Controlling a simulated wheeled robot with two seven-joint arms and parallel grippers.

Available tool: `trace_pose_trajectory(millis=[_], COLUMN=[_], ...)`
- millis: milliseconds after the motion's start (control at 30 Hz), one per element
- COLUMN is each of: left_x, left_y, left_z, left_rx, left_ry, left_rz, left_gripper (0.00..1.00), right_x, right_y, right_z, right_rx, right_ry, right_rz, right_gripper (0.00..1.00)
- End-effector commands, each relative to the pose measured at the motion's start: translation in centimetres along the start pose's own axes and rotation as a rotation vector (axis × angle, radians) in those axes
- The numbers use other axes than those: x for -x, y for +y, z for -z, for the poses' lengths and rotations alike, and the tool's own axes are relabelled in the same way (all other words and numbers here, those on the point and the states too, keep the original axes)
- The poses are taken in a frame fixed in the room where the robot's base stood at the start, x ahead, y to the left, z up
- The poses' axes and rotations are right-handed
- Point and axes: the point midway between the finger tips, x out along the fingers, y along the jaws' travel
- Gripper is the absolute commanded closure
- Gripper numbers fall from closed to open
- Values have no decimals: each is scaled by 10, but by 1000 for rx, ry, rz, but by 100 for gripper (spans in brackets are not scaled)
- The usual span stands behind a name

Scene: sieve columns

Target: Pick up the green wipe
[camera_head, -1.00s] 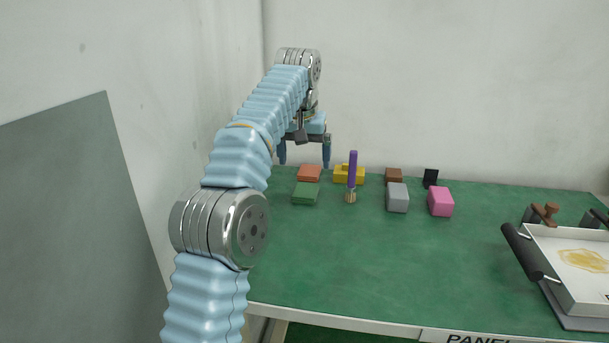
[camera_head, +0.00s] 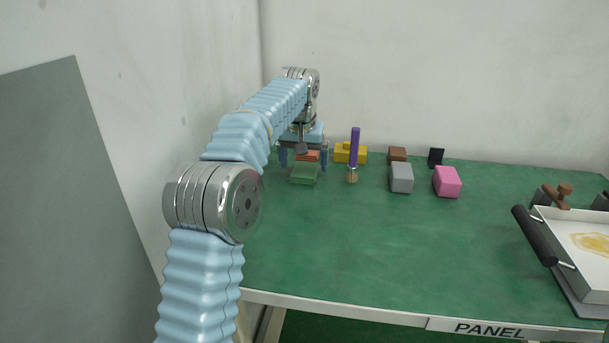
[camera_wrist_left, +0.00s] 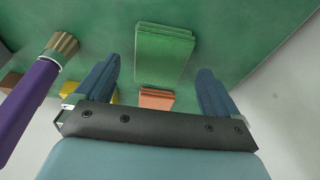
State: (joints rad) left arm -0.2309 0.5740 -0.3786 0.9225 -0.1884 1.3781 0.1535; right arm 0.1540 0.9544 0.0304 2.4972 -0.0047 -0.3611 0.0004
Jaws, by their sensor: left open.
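The green wipe (camera_head: 304,174) is a flat, layered green block lying on the green table, at the front of the left column of blocks. My left gripper (camera_head: 304,164) is open and empty, pointing down over that column, with one finger to each side. An orange block (camera_head: 308,156) lies just behind the wipe, partly hidden by the gripper. In the left wrist view the green wipe (camera_wrist_left: 163,54) shows between and beyond the fingertips (camera_wrist_left: 159,68), and the orange block (camera_wrist_left: 156,97) is nearer the palm. My right gripper is out of view.
A purple-handled brush (camera_head: 354,150) stands upright just right of the gripper. Yellow (camera_head: 349,153), brown (camera_head: 397,154), grey (camera_head: 401,178), pink (camera_head: 447,182) and black (camera_head: 436,157) items stand farther right. A white tray (camera_head: 545,225) is at the right. The table's front middle is clear.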

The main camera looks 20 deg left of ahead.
Motion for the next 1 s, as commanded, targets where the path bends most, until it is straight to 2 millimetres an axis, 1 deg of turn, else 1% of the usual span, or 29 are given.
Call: trace_pose_trajectory(millis=[33, 133, 367, 400, 767, 800, 1000], left_x=[-9, -18, -21, -21, -21, -21, -20], left_y=[0, 0, 0, 0, 0, 0, 0], left_z=[-1, -1, 0, 0, 0, 0, 0], left_rx=[0, 0, 1, 1, 1, 1, 1], left_ry=[-3, 0, 0, 0, 0, 0, 1], left_rz=[1, 0, 0, 0, -1, -1, -1], left_gripper=[4, 4, 4, 6, 61, 64, 64], right_x=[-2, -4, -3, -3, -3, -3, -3], right_y=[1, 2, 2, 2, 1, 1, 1], right_z=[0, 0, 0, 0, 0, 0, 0], right_rx=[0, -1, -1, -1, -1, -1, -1], right_ry=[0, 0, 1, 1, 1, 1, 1], right_rz=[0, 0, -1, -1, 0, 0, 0], right_gripper=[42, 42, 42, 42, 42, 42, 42])
